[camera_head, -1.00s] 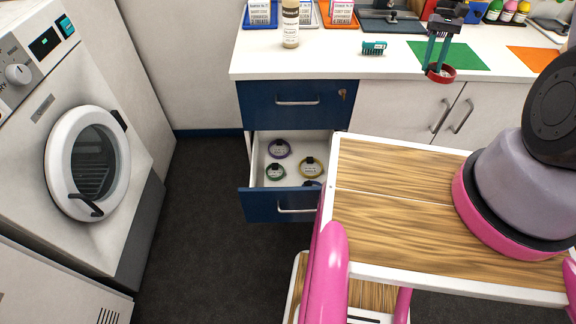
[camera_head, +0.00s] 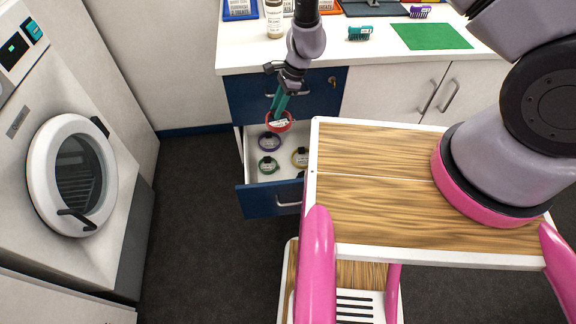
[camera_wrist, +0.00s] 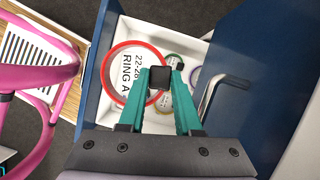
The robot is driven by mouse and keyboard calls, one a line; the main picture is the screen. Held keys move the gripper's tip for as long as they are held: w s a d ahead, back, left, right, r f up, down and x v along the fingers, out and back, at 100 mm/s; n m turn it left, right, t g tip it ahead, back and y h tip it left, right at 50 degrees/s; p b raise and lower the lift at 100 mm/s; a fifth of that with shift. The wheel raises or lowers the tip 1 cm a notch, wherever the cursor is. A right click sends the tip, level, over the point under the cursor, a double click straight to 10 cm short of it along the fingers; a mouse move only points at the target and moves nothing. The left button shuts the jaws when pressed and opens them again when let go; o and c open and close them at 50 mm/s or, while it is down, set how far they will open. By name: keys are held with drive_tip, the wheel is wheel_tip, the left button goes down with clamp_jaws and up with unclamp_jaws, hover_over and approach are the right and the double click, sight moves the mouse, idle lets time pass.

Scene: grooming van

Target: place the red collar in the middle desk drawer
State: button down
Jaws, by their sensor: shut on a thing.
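The red collar (camera_head: 279,123) is a ring with a white label. My gripper (camera_head: 279,104) is shut on it and holds it above the back of the open middle drawer (camera_head: 254,180). In the wrist view the teal fingers of my gripper (camera_wrist: 160,84) pinch the collar's black clasp, and the red collar (camera_wrist: 111,62) hangs to the left with its label readable in part. The drawer's white inside (camera_wrist: 140,32) lies beneath it. The drawer holds a purple collar (camera_head: 269,141), a green collar (camera_head: 268,165) and a yellow collar (camera_head: 299,157).
The shut blue top drawer (camera_head: 318,95) is right behind my gripper. The wood-topped cart (camera_head: 380,210) with pink posts stands close to the drawer's right side. A dryer or washer (camera_head: 75,170) is at left. The dark floor between is clear.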

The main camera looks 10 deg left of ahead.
drive_tip(key=s+f+m+t, duration=0.1)
drive_tip(key=f+m, duration=0.1)
drive_tip(key=f, duration=0.8)
drive_tip(key=s+a+f+m+t, duration=0.1)
drive_tip(key=s+f+m, duration=0.1)
drive_tip(key=f, duration=0.8)
drive_tip(key=s+a+f+m, duration=0.1)
drive_tip(key=s+f+m, duration=0.1)
drive_tip(key=f, duration=0.8)
drive_tip(key=shift+f+m+t, duration=0.25)
drive_tip(key=shift+m+t, duration=0.15)
drive_tip(key=shift+f, duration=2.5)
drive_tip(key=c, duration=0.6)
unclamp_jaws()
drive_tip(key=shift+f, duration=0.1)
drive_tip(key=v, duration=1.2)
drive_tip(key=shift+w, duration=0.15)
